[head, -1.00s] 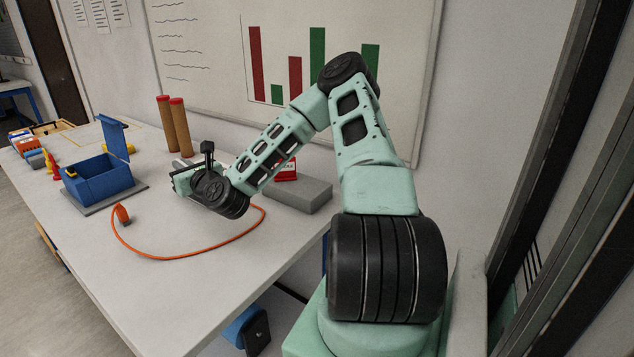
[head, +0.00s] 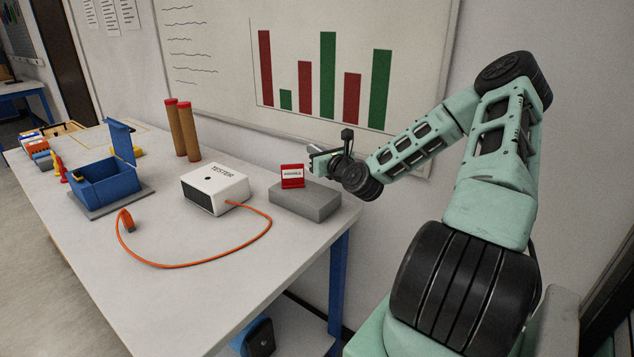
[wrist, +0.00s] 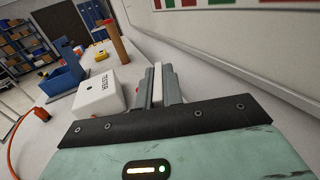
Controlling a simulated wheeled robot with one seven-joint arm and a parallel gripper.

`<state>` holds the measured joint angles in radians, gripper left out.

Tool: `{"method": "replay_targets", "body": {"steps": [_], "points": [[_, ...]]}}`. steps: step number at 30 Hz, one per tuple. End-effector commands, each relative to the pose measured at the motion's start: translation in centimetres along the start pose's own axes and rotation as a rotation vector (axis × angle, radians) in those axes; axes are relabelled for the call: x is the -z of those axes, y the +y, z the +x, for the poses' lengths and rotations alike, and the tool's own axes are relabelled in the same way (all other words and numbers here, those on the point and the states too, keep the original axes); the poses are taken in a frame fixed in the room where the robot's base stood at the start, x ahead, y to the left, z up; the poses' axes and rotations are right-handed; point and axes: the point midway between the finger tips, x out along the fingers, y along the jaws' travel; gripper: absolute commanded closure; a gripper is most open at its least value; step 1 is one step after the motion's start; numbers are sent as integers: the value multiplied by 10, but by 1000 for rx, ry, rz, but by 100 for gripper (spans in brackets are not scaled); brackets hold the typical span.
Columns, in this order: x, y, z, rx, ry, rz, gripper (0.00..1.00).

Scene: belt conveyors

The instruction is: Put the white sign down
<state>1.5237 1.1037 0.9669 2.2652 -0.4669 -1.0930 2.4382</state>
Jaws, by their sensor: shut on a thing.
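My gripper (head: 320,155) is at the back right of the table, just right of and behind a red sign with a white label. It also shows in the wrist view (wrist: 158,90), shut on the white sign (wrist: 157,78). There the white sign is a thin pale strip, seen edge-on between the two fingers. Its face is hidden. The red sign (head: 292,177) stands upright on a grey block (head: 306,203). I cannot tell whether the white sign touches the block.
A white tester box (head: 216,190) with an orange cable (head: 200,264) is left of the grey block. An open blue box (head: 105,187) and two brown tubes (head: 182,130) stand farther left. The whiteboard wall (head: 300,60) is close behind.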

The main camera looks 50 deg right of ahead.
Motion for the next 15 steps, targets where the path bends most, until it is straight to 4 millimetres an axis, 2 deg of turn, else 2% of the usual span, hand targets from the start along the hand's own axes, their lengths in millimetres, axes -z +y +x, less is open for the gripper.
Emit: {"method": "replay_targets", "body": {"steps": [3,11,15], "points": [[22,1,0,-2,2,2,100],[45,1,0,0,0,2,100],[64,1,1,1,1,2,100]]}}
